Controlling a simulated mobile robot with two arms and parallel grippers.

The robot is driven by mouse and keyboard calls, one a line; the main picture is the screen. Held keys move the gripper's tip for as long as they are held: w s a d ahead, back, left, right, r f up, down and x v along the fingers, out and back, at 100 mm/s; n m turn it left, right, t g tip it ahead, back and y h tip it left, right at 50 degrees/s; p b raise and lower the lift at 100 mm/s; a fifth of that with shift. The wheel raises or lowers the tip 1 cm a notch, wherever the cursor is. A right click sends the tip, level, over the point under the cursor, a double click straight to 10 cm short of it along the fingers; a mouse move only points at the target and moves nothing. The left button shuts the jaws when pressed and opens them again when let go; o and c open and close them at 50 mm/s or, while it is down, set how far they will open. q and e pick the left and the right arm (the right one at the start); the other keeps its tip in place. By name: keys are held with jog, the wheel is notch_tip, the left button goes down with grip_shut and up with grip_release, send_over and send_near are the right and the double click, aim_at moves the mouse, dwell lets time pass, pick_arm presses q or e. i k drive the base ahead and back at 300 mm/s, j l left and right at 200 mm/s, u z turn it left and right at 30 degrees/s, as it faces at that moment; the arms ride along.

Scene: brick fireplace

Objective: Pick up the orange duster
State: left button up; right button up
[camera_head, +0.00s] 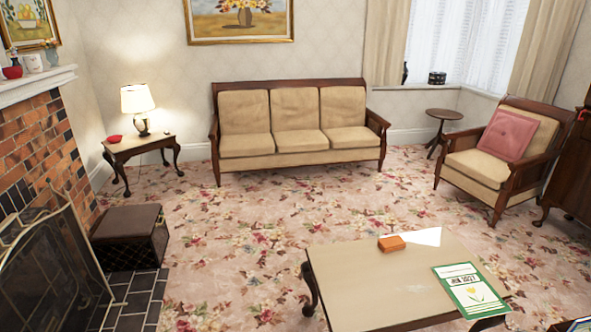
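A small orange block (391,243), which looks like the duster, lies on the coffee table (350,285) near its far edge. A white patch (426,236) lies just right of it; I cannot tell if it is paper or light. A green and white booklet with a yellow flower (472,290) lies on the right side of the table. Neither of my grippers is in view.
A sofa (298,143) stands against the back wall. An armchair with a pink cushion (509,135) stands at the right. A brown box (131,222) and fire screen (50,270) are at the left. Open flowered carpet (240,235) lies between them and the coffee table.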

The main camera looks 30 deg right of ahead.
aim_at(390, 244)
jog(key=z, duration=1.55)
jog(key=i+l+u, duration=0.1)
jog(key=l, duration=0.3)
jog(key=i+l+u, duration=0.1)
jog(key=l, duration=0.35)
jog(key=i+l, duration=0.1)
jog(key=l, duration=0.35)
jog(key=u, duration=0.05)
